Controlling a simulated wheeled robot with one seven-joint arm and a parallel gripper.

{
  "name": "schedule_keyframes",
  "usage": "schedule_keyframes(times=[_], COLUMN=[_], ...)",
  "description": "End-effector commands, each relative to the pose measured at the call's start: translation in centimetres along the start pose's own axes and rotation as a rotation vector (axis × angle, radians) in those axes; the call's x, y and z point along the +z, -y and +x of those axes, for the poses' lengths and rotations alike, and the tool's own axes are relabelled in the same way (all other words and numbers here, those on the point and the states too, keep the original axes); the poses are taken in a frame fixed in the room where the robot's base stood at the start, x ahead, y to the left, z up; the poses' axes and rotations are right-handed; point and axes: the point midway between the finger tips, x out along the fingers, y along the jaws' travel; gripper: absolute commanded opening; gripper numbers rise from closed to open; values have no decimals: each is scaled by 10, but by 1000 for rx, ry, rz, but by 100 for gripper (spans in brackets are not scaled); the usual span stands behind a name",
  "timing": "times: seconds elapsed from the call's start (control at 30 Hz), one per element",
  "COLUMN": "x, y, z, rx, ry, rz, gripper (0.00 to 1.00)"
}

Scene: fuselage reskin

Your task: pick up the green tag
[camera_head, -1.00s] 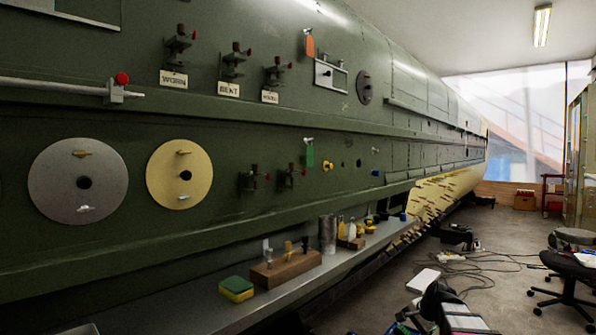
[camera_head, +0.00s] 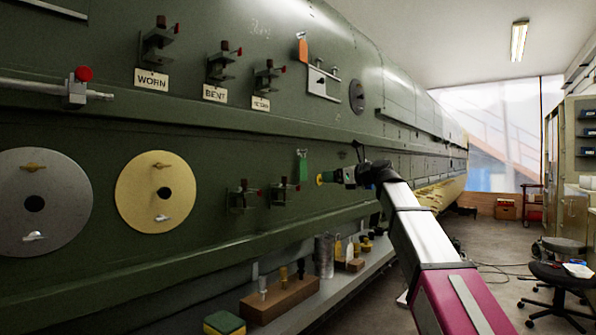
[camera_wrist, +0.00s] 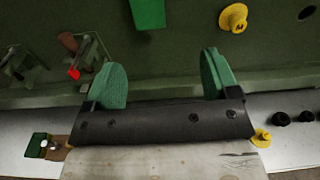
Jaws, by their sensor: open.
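The green tag (camera_head: 303,166) hangs on the dark green fuselage side, just left of my gripper (camera_head: 334,177) in the head view. In the wrist view the green tag (camera_wrist: 148,12) is cut by the top edge. It lies beyond my gripper (camera_wrist: 162,76), above the gap between the two green fingers. The fingers are spread apart with nothing between them, and they do not appear to touch the tag. A yellow knob (camera_wrist: 233,18) sits on the panel to the right of the tag.
Two small clamps (camera_head: 262,192) with red ends stick out left of the tag. An orange tag (camera_head: 303,49) hangs higher up. Below, a ledge carries a wooden block (camera_head: 280,299), a green-yellow sponge (camera_head: 224,324) and a metal cup (camera_head: 324,256). Open floor and a chair are right.

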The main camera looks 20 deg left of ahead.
Motion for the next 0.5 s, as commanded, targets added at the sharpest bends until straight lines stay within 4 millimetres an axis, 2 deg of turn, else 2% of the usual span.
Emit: schedule_keyframes(times=[0.03,0.13,0.27,0.5], x=[16,33,40,41], y=[-2,-7,-8,-8], z=[2,2,7,40], rx=[8,18,23,23], ry=[22,49,61,59], rz=[29,71,91,90], gripper=[81,81,81,81])
